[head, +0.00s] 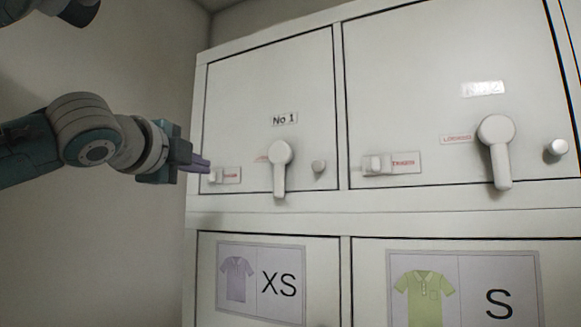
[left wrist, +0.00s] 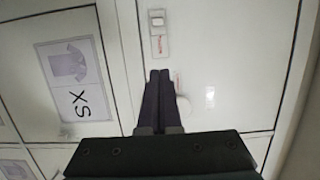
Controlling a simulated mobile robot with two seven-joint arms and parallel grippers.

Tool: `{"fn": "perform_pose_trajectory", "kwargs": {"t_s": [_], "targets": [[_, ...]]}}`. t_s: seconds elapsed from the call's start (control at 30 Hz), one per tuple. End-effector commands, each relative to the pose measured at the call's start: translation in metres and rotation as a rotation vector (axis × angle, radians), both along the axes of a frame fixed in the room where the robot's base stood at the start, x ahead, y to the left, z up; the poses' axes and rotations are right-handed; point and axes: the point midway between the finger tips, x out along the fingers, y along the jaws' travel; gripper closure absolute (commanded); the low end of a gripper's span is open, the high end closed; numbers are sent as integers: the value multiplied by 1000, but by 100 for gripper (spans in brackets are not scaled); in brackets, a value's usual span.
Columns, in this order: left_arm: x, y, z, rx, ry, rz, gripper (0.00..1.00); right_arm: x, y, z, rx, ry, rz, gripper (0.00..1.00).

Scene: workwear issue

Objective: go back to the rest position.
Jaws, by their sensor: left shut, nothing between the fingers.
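My left gripper (head: 203,165) is in front of the left edge of the No 1 locker door (head: 265,90), beside a small white latch (head: 216,176). Its fingers (left wrist: 160,85) are together and empty in the left wrist view. The No 1 door looks closed. Its white lever handle (head: 280,170) hangs down; in the left wrist view the handle (left wrist: 184,107) is partly hidden by the fingers. I cannot tell whether the fingertips touch the cabinet. My right gripper is not in view.
The No 2 door (head: 440,80) beside it looks closed, with its lever (head: 499,155) down, a latch (head: 378,164) and a knob (head: 557,147). Below are XS (head: 262,281) and S (head: 465,290) shirt signs. A bare wall (head: 90,240) lies left of the cabinet.

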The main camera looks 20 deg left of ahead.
Motion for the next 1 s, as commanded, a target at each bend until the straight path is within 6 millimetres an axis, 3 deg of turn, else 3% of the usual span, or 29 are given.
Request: {"fn": "perform_pose_trajectory", "kwargs": {"t_s": [0.27, 0.4, 0.47, 0.57, 0.67, 0.8, 0.9, 1.0], "targets": [[0, 0, 0, -1, 1, 0, 100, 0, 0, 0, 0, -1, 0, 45], [0, -14, -25, -42, 41, -18, 100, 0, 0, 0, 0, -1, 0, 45], [-1, -29, -52, -89, 87, -34, 100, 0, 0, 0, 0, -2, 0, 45], [-14, -62, -116, -218, 201, -55, 100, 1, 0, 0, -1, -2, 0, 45], [-44, -96, -187, -395, 341, -47, 100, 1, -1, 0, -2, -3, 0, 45], [-110, -131, -276, -671, 544, 48, 100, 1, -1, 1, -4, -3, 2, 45], [-168, -147, -325, -863, 679, 174, 100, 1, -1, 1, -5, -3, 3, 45], [-229, -154, -361, -1031, 791, 338, 100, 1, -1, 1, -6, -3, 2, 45]]}}
